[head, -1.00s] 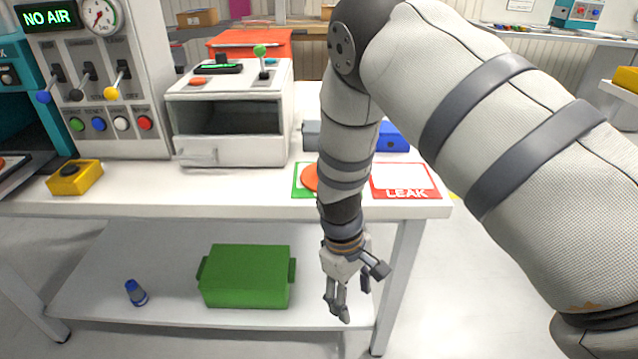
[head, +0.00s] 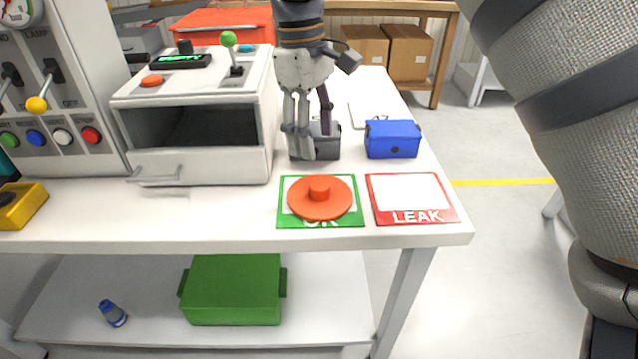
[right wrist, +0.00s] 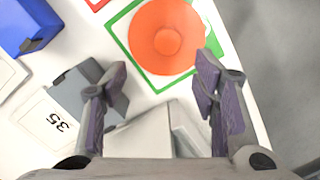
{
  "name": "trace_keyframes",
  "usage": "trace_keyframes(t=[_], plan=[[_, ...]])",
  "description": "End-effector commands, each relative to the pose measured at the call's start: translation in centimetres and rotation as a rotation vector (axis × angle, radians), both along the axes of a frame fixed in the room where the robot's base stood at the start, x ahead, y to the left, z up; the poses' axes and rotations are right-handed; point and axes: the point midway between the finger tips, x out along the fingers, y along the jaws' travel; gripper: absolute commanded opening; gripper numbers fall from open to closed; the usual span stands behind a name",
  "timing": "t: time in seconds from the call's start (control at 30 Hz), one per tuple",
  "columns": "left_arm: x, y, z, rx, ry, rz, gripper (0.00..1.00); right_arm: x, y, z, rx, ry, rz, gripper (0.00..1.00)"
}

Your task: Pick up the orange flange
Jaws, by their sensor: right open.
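The orange flange (head: 320,198) is a flat disc with a raised round knob in its centre. It lies on the green-bordered OK card (head: 290,222) near the front edge of the bench. In the right wrist view the flange (right wrist: 167,40) lies beyond the fingertips, with its knob facing the camera. My right gripper (head: 312,150) points down behind the flange, in front of a grey box. The right wrist view shows its two fingers (right wrist: 160,85) wide apart with nothing between them. My left gripper is not in view.
A red-bordered LEAK card (head: 415,215) lies right of the OK card. A blue box (head: 392,138) and a grey box (head: 326,146) stand behind. A white machine (head: 200,165) with a drawer stands at left. A green bin (head: 232,290) is on the lower shelf.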

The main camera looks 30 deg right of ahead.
Motion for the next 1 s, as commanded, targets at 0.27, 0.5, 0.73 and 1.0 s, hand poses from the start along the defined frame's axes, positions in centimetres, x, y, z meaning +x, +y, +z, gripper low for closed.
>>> trace_keyframes(t=[0.27, 0.5, 0.73, 1.0], plan=[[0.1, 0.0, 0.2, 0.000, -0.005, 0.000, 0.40, -0.7, -0.1, -4.5, -0.002, 0.001, 0.001, 0.54], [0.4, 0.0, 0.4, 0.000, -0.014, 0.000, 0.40, -1.6, 0.1, -8.6, -0.002, -0.001, -0.001, 0.54], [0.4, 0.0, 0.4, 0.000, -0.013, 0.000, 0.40, -1.6, 0.1, -9.1, -0.001, -0.003, -0.001, 0.54], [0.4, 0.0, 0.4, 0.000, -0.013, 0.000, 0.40, -1.6, 0.1, -9.1, -0.001, -0.003, -0.001, 0.03]])
